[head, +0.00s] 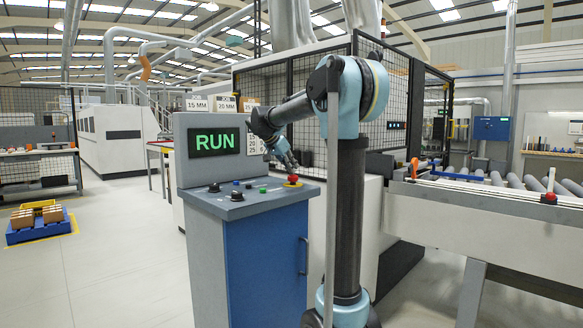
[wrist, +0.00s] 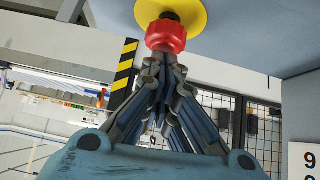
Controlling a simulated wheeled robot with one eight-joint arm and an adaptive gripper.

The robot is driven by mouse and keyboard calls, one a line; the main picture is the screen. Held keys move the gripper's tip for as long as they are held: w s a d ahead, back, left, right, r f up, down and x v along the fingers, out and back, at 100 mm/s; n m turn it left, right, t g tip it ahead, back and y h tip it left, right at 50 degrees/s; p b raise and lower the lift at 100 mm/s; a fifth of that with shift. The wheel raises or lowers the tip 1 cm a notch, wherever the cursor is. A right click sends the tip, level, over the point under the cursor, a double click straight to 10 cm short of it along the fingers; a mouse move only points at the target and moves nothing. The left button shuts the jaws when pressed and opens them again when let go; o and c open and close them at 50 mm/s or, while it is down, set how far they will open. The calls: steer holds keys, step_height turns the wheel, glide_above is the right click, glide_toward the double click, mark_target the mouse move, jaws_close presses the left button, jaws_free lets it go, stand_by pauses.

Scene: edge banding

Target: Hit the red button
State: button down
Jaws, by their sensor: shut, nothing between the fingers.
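The red button (head: 293,179) sits on a yellow disc at the right side of the sloped top of a grey and blue control console (head: 265,255). In the wrist view the red button (wrist: 166,36) shows on its yellow disc (wrist: 170,8) at the top. My gripper (head: 292,168) is shut and empty, its fingertips just above the button. In the wrist view the fingertips of my gripper (wrist: 164,62) are right at the button's face; I cannot tell whether they touch it. The console display (head: 214,141) reads RUN in green.
Small black, blue and green controls (head: 237,191) are on the same console top, left of the red button. A roller conveyor (head: 500,182) with another red button (head: 551,198) is at the right. A black mesh fence (head: 300,90) stands behind.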

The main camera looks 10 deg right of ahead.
mark_target(293, 176)
steer(key=shift+f, duration=0.9)
steer(key=shift+s+f, duration=0.2)
steer(key=shift+s, duration=0.2)
steer(key=shift+r, duration=0.1)
